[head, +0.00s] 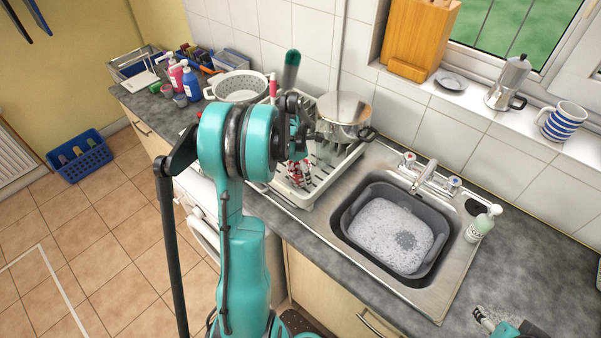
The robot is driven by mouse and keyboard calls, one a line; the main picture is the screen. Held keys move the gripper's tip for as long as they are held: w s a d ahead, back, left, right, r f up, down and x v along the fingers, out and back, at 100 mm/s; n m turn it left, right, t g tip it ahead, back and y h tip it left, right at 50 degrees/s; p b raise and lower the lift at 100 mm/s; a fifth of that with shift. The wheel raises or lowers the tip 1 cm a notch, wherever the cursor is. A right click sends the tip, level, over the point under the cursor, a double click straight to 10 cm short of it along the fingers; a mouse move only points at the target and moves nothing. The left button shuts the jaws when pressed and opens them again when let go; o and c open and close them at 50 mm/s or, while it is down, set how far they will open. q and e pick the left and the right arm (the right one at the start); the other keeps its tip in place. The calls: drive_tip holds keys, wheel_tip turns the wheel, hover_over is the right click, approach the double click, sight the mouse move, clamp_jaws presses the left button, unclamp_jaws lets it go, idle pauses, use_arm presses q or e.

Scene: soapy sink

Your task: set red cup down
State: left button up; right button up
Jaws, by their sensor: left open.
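The red cup (299,173), patterned red and white, stands in the white dish rack (289,194) on the counter left of the sink. My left gripper (299,152) is open, just above the cup at its top. My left arm hides much of the gripper and the rack's left part, so I cannot tell whether the fingers touch the cup. Part of my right gripper (484,317) shows at the bottom right, over the counter; its jaw opening is not clear.
A steel pot (344,113) stands at the rack's back, close to my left gripper. The sink holds a grey basin (353,238) of soapy water. A soap bottle (483,223) stands at its right. A colander (236,84) is further left. Counter at right is mostly clear.

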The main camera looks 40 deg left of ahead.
use_arm(q)
wheel_tip(320, 180, up, 11)
drive_tip(key=s+p, duration=0.2)
drive_tip(key=d+r+m, duration=0.3)
drive_tip(key=d+m, duration=0.3)
drive_tip(key=d, duration=0.1)
drive_tip(key=s+d+m+t, duration=0.2)
drive_tip(key=s+d+m, duration=0.2)
drive_tip(key=d+m, duration=0.3)
drive_tip(key=s+d+r+m+t, duration=0.1)
drive_tip(key=s+d+m, duration=0.3)
drive_tip(key=m, duration=0.6)
drive_tip(key=s+d+r+m+t, duration=0.1)
drive_tip(key=s+d+m, duration=0.3)
drive_tip(key=d+m, duration=0.4)
drive_tip(key=shift+d+m+t+y, duration=0.3)
drive_tip(key=shift+d+t, duration=0.5)
drive_tip(key=shift+w, duration=0.1)
wheel_tip(320, 180, down, 13)
drive_tip(key=b, duration=1.3)
drive_tip(key=shift+r, duration=0.1)
